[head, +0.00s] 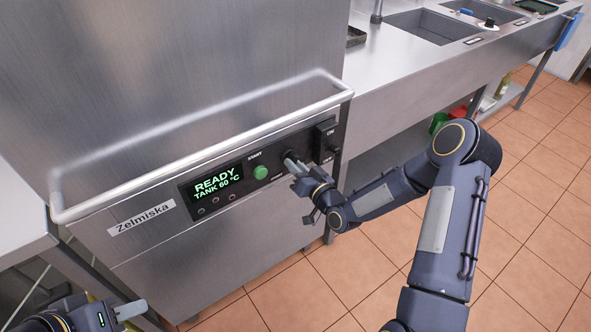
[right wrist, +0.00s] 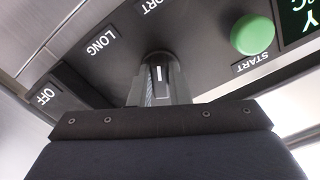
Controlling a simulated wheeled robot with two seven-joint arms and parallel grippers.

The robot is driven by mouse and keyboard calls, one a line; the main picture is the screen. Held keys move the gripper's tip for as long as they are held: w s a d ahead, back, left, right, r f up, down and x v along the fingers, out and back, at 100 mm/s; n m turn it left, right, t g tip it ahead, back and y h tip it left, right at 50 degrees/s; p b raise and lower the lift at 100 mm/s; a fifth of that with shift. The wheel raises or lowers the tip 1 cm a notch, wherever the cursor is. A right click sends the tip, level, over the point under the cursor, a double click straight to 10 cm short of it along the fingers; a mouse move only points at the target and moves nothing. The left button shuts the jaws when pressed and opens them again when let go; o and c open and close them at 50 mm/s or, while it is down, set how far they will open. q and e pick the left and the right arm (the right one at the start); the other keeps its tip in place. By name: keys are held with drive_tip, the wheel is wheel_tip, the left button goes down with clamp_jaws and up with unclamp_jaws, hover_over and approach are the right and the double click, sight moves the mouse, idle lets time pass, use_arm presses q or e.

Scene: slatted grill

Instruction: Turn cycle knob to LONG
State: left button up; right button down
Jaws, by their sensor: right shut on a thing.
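The cycle knob (right wrist: 158,66) is dark with a white line and sits on the black control panel, between the fingers of my right gripper (right wrist: 160,88), which is shut on it. In the right wrist view the line runs up the picture, roughly towards a cut-off label ending in "ORT" (right wrist: 152,5). The LONG label (right wrist: 100,43) is to the left of the knob. In the head view my right gripper (head: 289,162) reaches the panel and largely covers the knob. My left gripper (head: 128,311) is at the bottom left, away from the panel; its opening is unclear.
A green START button (head: 260,172) and a display (head: 216,186) reading READY, TANK 60 °C are left of the knob. An ON/OFF switch (head: 327,140) is to the right. A metal bar handle (head: 205,147) runs above the panel. The tiled floor in front shows free room.

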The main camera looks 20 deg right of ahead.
drive_tip(key=shift+w+d+n+b, duration=0.1)
drive_tip(key=shift+d+n+b, duration=0.05)
drive_tip(key=shift+n+b, duration=3.8)
drive_tip(key=shift+d+n+b, duration=0.1)
drive_tip(key=shift+n+b, duration=2.35)
drive_tip(key=shift+b, duration=3)
drive_tip(key=c, duration=1.4)
unclamp_jaws()
drive_tip(key=shift+o, duration=0.2)
drive_tip(key=v, duration=0.8)
drive_tip(key=shift+p, duration=0.35)
